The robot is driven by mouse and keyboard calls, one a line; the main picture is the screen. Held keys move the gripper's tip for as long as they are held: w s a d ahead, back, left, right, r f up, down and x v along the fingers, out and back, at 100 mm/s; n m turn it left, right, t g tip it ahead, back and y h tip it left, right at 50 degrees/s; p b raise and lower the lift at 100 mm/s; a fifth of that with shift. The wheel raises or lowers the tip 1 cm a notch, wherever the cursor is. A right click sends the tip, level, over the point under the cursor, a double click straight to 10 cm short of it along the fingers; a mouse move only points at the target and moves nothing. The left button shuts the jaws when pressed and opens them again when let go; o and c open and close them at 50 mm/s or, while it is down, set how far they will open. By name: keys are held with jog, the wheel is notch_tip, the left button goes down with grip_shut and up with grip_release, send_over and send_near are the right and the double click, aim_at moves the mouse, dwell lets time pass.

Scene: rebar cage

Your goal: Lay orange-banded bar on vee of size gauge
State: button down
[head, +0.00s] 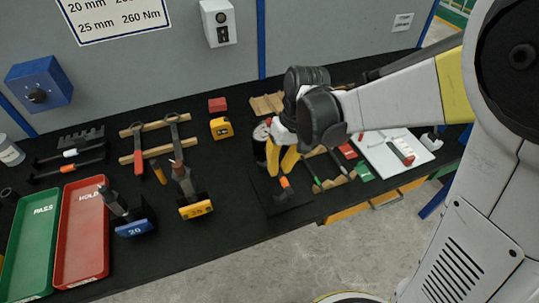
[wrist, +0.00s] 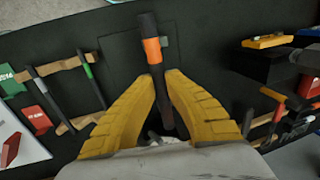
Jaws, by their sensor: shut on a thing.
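My gripper (head: 281,163), with yellow fingers, is shut on a dark bar whose orange band (head: 284,182) shows just below the fingertips. In the wrist view the bar (wrist: 148,24) runs between the fingers, with its orange band (wrist: 153,50) beyond the tips. The bar is tilted in the head view, over a dark square plate (head: 264,194) on the black bench. The plate's outline also shows in the wrist view (wrist: 118,62). I cannot make out a vee on it, nor whether the bar touches it. I cannot tell for sure which thing is the size gauge.
Blue "20" (head: 134,228) and yellow "25" (head: 196,209) blocks with tools stand to the left. Green PASS (head: 30,240) and red HOLD (head: 82,235) trays lie further left. Wooden racks with bars (head: 333,183) and a white board (head: 380,153) are close on the right.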

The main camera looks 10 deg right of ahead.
jog(key=shift+w+a+f, duration=0.7)
jog(key=shift+a+f, duration=0.1)
jog(key=shift+a, duration=0.1)
jog(key=shift+f+b, duration=1.05)
jog(key=shift+f, duration=0.75)
jog(key=shift+f, duration=0.1)
jog(key=shift+f, duration=0.15)
jog(key=c, duration=1.6)
grip_release()
